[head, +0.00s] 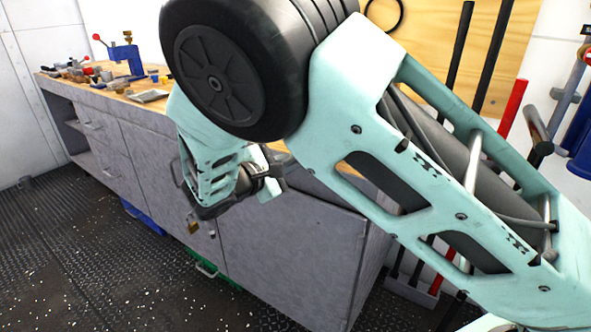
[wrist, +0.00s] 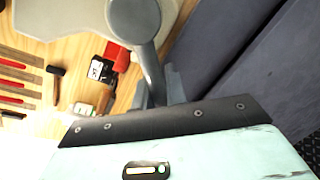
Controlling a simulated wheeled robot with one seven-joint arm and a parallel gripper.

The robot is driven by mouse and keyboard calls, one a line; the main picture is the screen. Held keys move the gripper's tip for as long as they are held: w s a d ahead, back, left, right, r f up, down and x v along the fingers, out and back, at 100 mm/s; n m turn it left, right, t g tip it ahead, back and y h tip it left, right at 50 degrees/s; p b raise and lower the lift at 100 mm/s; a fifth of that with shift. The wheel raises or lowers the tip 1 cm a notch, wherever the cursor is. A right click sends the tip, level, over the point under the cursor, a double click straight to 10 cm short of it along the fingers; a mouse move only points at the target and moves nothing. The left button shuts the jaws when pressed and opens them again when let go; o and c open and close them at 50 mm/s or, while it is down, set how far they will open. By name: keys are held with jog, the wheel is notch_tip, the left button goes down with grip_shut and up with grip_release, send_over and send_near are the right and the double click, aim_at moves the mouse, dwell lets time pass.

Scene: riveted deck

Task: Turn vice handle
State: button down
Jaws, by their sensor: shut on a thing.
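A grey-blue vice (wrist: 134,18) shows at the top of the wrist view, over the bench edge. Its handle (wrist: 152,70) is a grey bar that runs down from the rounded part and goes out of sight behind the dark front edge of my gripper. My gripper (head: 268,182) is in front of the bench in the head view, partly hidden by my arm. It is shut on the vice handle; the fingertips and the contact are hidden. In the head view my arm covers the place where this vice stands.
The grey workbench (head: 275,245) has drawers and doors below a wooden top. A blue tool with a red-knobbed lever (head: 125,52) stands at its far left end. A hammer (wrist: 57,82) and a red item (wrist: 118,55) lie on the top. The dark floor (head: 100,255) in front is clear.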

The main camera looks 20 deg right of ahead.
notch_tip(320, 180, up, 8)
jog(key=a+m+t+y+b, duration=0.1)
jog(key=m+t+y+b, duration=0.1)
jog(key=m+b, duration=1)
jog(key=shift+w+r+m+t+y+b, duration=0.2)
jog(key=shift+w+m+t+y+b, duration=0.15)
jog(key=shift+m+t, duration=0.4)
jog(key=shift+r, duration=0.1)
jog(key=c, duration=1.4)
grip_release()
jog(key=shift+s+a, duration=0.1)
jog(key=shift+c, duration=0.2)
jog(key=shift+r, duration=0.1)
jog(key=p+v, duration=0.3)
jog(key=v, duration=1.4)
